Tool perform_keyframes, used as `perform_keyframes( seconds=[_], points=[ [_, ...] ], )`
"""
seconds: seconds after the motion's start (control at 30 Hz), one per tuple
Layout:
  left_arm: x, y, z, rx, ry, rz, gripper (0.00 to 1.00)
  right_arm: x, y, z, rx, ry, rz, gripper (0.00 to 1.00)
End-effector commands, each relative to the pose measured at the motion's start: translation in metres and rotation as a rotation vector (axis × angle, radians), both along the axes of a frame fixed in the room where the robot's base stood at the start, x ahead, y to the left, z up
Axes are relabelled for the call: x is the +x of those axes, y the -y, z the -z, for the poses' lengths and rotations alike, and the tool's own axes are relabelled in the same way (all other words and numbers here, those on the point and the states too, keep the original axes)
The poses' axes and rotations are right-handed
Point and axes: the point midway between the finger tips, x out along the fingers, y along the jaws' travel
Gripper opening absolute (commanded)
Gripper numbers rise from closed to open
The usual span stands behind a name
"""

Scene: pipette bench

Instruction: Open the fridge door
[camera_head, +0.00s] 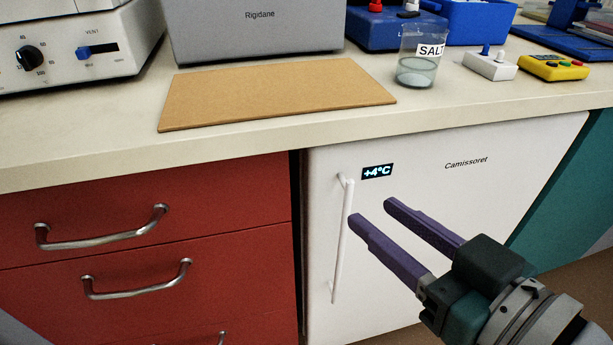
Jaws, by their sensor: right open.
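The white fridge door (450,205) is shut under the counter, with a +4°C display (377,171) near its upper left. Its long white vertical handle (342,240) runs along the door's left side. My right gripper (370,211) comes in from the lower right with its purple fingers apart and nothing between them. The fingertips appear just right of the handle's upper half, and the handle is not between them. I cannot tell how far in front of the door they are. My left gripper is not in view.
Red drawers (150,230) with metal handles stand left of the fridge, and a teal panel (570,185) stands to its right. The counter (240,140) above carries a brown board (270,92), a SALT beaker (418,68) and several devices.

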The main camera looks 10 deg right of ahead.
Motion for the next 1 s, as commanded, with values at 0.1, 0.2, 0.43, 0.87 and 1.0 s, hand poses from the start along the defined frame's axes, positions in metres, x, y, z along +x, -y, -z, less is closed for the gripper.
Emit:
perform_keyframes(
  seconds=[0.1, 0.2, 0.43, 0.87, 1.0],
  points=[
    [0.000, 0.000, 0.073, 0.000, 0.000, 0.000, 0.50, 0.004, 0.007, 0.067, 0.015, 0.078, 0.022, 0.45],
    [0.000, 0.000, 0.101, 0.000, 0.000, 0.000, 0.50, 0.005, 0.013, 0.090, 0.025, 0.131, 0.040, 0.45],
    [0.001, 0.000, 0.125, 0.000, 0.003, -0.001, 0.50, 0.007, 0.021, 0.107, 0.038, 0.195, 0.064, 0.45],
    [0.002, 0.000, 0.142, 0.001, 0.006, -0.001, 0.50, 0.074, 0.005, 0.105, 0.039, 0.203, 0.066, 0.45],
    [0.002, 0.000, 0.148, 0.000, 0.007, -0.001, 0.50, 0.092, 0.001, 0.106, 0.039, 0.200, 0.066, 0.45]
  ],
)
